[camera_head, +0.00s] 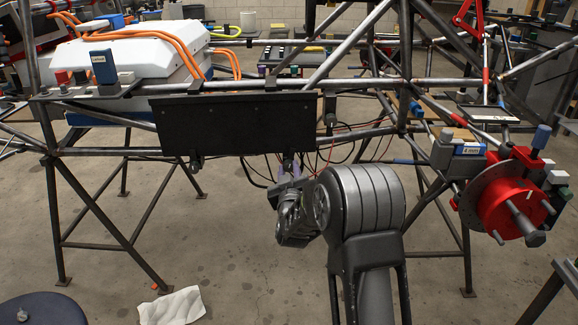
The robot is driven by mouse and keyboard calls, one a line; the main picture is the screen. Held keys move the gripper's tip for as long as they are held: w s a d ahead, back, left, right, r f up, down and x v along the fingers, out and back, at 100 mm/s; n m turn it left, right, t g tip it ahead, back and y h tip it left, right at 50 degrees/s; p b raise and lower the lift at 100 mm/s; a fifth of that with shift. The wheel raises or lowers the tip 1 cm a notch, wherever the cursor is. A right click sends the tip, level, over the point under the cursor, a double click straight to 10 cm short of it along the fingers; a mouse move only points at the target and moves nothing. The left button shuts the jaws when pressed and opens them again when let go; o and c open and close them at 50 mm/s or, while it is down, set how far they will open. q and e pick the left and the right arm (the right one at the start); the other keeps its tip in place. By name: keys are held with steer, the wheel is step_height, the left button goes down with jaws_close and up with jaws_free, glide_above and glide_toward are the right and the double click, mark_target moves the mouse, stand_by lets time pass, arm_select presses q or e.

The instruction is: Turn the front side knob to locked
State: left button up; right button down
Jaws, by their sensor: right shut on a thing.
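My right gripper (290,174) reaches up from my arm to the lower rail, below the right part of a black panel (235,123) on the tube chassis. It is shut on a small knob there. The knob is mostly hidden by the fingers and wrist, so its turn position cannot be read. A similar small dark fitting (196,163) hangs from the same rail to the left and is free. My left gripper is not in view.
The tube chassis (85,151) stands on legs. A red brake hub (507,203) sticks out at the right. A white case (150,48) with orange cables sits at the upper left. Dark wires hang behind my gripper. A white cloth (172,306) lies on the floor.

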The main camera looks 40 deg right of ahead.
steer(key=shift+n+p, duration=0.65)
steer(key=shift+n, duration=0.95)
steer(key=shift+f, duration=0.1)
steer(key=c, duration=1.1)
jaws_free()
steer(key=p+v, duration=0.1)
steer(key=v, duration=0.6)
steer(key=shift+s+a, duration=0.2)
steer(key=shift+s, duration=0.15)
